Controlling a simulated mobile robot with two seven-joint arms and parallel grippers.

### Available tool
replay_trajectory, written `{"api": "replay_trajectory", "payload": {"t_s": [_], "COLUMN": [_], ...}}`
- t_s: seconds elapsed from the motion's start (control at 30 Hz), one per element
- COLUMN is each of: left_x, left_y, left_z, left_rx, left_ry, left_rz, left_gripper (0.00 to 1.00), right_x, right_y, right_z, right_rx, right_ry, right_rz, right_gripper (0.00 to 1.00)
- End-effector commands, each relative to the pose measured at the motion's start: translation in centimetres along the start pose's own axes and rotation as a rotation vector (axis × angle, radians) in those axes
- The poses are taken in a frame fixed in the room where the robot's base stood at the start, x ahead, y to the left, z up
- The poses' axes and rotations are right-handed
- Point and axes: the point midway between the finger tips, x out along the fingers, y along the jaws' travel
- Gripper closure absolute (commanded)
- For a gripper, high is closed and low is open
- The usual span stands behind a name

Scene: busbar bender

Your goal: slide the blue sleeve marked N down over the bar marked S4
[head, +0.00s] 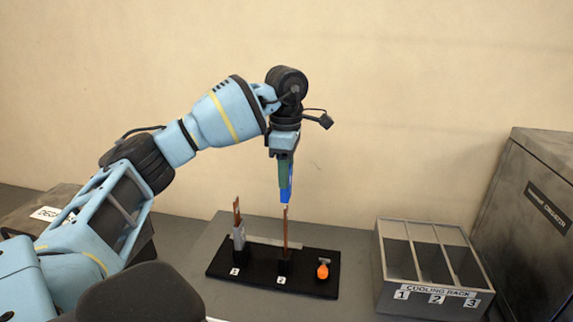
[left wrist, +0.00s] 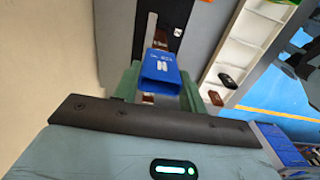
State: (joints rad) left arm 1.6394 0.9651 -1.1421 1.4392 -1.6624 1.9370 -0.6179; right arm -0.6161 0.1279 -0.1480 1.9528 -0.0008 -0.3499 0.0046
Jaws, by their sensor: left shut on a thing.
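My left gripper (head: 285,178) points down, with its green fingers shut on a blue sleeve (head: 286,193). The sleeve also shows between the fingers in the left wrist view (left wrist: 160,70); its marking is too small to read. In the head view, the sleeve's lower end is right at the top of a thin upright copper bar (head: 285,228) in the block labelled 2. I cannot tell whether the sleeve is around the bar's tip or just above or in front of it. No S4 marking is readable on the bar. My right gripper is not in view.
The black base (head: 222,266) also holds copper bars with a grey piece (head: 238,238) at label 1, and an orange object (head: 322,270). A cooling rack (head: 428,303) with slots 1 to 3 stands right, beside a grey cabinet (head: 530,210). Table between base and rack is clear.

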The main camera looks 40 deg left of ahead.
Motion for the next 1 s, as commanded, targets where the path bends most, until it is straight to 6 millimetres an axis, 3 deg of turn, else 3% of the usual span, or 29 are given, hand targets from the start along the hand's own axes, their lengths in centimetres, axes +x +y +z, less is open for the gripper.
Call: {"api": "replay_trajectory", "payload": {"t_s": [1.0], "left_x": [5.3], "left_y": [0.0], "left_z": [0.0], "left_rx": [0.0], "left_ry": [0.001], "left_rz": [-0.002], "left_gripper": [0.8], "right_x": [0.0], "right_y": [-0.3], "right_z": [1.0], "right_rx": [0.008], "right_ry": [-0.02], "right_rz": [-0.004], "right_gripper": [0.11]}}
